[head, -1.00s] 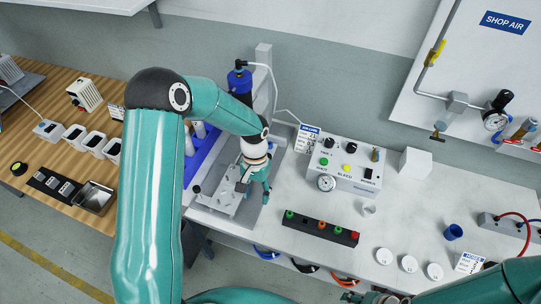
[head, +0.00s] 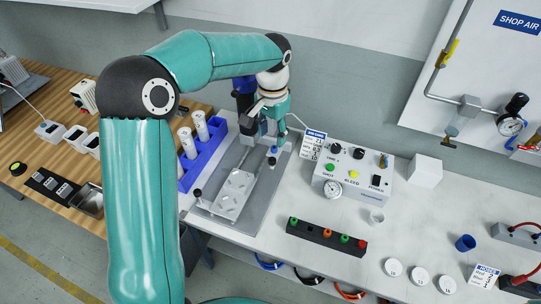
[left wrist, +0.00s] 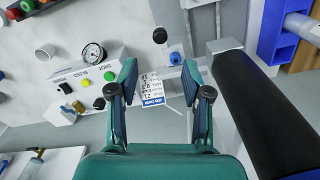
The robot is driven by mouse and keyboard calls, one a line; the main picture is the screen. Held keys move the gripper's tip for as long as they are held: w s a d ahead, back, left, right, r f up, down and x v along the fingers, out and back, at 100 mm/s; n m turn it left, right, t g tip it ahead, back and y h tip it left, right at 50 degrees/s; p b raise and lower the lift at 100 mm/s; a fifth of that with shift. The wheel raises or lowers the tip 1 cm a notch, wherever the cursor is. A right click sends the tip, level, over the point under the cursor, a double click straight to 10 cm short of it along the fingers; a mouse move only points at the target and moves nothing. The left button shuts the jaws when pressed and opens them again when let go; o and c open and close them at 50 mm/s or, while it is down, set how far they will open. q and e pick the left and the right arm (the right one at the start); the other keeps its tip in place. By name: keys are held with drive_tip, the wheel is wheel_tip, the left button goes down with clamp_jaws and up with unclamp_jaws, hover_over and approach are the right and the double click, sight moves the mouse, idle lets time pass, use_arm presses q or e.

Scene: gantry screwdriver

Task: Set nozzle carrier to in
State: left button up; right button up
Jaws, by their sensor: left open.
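My left gripper (head: 268,140) is open and empty. It is above the back of the gantry station's grey base plate (head: 212,214). The dark dispenser body with a blue part (head: 243,84) stands just behind and left of it, partly hidden by the gripper and arm. In the left wrist view, both fingers of my left gripper (left wrist: 160,78) are spread apart, with a large black cylinder (left wrist: 257,95) close on the right beside a grey bracket (left wrist: 224,46). I cannot tell which part is the nozzle carrier. My right gripper is not in view.
A silver fixture plate (head: 236,190) lies on the base, with a dark round knob (head: 272,161) nearby. A blue rack (head: 205,157) with white tubes stands left. The control box (head: 352,178) and info card (head: 313,143) are right. The bench in front has bare space.

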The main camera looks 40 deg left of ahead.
sight(272, 160)
use_arm(q)
wheel_tip(272, 160, down, 10)
drive_tip(key=shift+p, duration=0.45)
clamp_jaws()
